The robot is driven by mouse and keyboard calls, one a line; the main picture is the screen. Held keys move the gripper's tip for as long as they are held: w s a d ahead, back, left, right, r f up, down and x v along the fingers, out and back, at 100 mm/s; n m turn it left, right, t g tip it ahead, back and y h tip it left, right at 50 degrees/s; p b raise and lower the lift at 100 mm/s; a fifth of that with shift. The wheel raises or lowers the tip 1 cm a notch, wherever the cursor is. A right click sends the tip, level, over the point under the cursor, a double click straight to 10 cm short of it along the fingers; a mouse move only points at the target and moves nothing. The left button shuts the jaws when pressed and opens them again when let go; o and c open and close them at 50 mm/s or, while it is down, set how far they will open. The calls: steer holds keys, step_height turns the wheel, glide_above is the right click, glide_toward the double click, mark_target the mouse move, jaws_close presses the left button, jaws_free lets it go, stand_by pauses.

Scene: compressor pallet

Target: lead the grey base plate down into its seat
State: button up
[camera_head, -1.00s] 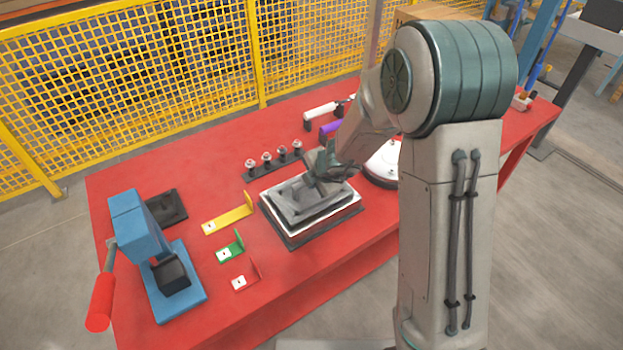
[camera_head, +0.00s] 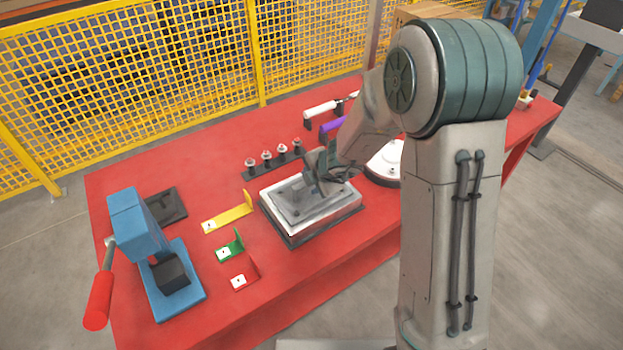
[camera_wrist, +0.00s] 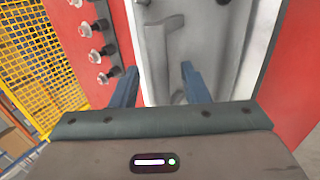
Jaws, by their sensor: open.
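The grey base plate (camera_head: 293,203) lies low and about flat in the light metal block, whose front side (camera_head: 325,222) shows below it. The block stands on a dark base on the red table. In the wrist view the plate (camera_wrist: 215,45) fills the upper middle, with a raised grey rib (camera_wrist: 160,50) on it. My gripper (camera_head: 318,185) is over the plate's far right part. In the wrist view its two fingers (camera_wrist: 158,85) are apart, one on each side of the rib. Their contact with the rib cannot be told. The gripper hides part of the plate.
A row of several knobbed pins (camera_head: 274,160) stands close behind the plate. Yellow (camera_head: 228,218), green (camera_head: 230,248) and red (camera_head: 245,275) brackets lie to the left, beyond them a blue press (camera_head: 160,260). A round white item (camera_head: 387,162) is close on the right.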

steer(key=p+v, duration=0.7)
steer(key=v, duration=0.6)
steer(key=shift+r, duration=0.1)
steer(key=s+r+n+y, duration=0.1)
steer(key=s+r+n, duration=0.35)
steer(key=n, duration=0.75)
steer(key=s+r+n, duration=0.3)
steer(key=r+n, duration=0.3)
steer(key=n, duration=0.6)
steer(key=s+d+r+n+g+h, duration=0.1)
steer(key=s+d+n, duration=0.4)
steer(key=n, duration=0.6)
steer(key=s+d+r+n+h, duration=0.2)
steer(key=s+d+n, duration=0.4)
steer(key=n, duration=0.6)
steer(key=shift+s+r+g+h+b, duration=0.3)
steer(key=shift+s+g+h+b, duration=0.15)
steer(key=shift+h, duration=0.45)
